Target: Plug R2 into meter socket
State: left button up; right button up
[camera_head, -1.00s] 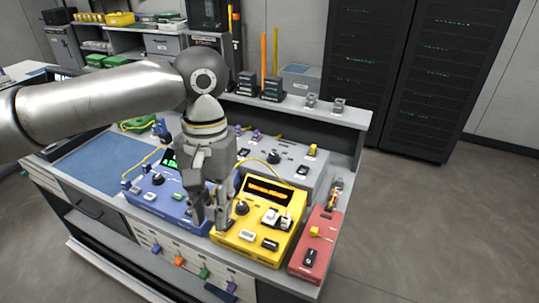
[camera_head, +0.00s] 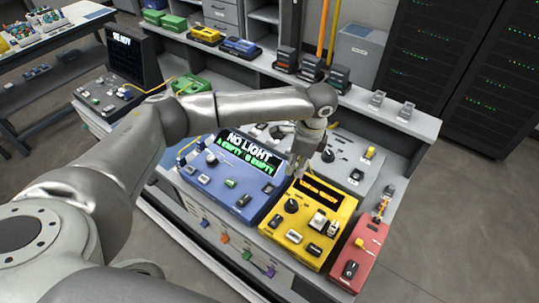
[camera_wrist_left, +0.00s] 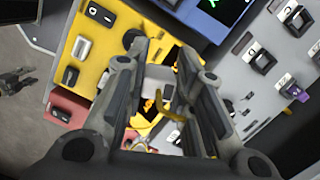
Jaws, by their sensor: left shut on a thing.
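My left gripper (camera_head: 298,160) is over the bench, by the back edges of the blue unit and the yellow unit. In the left wrist view my left gripper (camera_wrist_left: 160,85) is shut on a small plug with a yellow lead (camera_wrist_left: 182,122); the fingers hide much of it and no R2 label is readable. The blue unit (camera_head: 217,181) has a screen reading NO LIGHT, A EMPTY, B EMPTY; it seems to be the meter. Its socket cannot be made out. A dark shape like my right gripper (camera_wrist_left: 14,82) shows small at the left of the wrist view.
The yellow unit (camera_head: 322,252) with an orange display stands right of the blue one. A red unit (camera_head: 362,262) is at the right end. A grey unit (camera_head: 350,150) with knobs stands behind. A raised shelf (camera_head: 400,117) edges the bench at the back.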

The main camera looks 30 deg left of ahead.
notch_tip(320, 180, up, 4)
jog(key=p, duration=0.3)
pick_arm(q)
jog(key=a+f+m+b, duration=0.1)
jog(key=a+f+b, duration=0.1)
jog(key=f, duration=0.1)
jog(key=a+f+m+b, duration=0.1)
jog(key=a+f+b, duration=0.2)
jog(key=f, duration=0.1)
jog(key=s+a+f+m+b, duration=0.1)
jog(key=a+f+m+b, duration=0.1)
jog(key=a+f, duration=0.1)
jog(key=shift+f+t+b, duration=0.3)
jog(key=shift+f+b, duration=0.05)
jog(key=shift+f, duration=0.2)
pick_arm(e)
notch_tip(320, 180, down, 7)
jog(key=shift+w+a+f, duration=0.2)
jog(key=shift+w+a, duration=0.1)
pick_arm(q)
jog(key=shift+r, duration=0.1)
pick_arm(e)
jog(key=shift+a+r, duration=0.15)
jog(key=shift+r, duration=0.05)
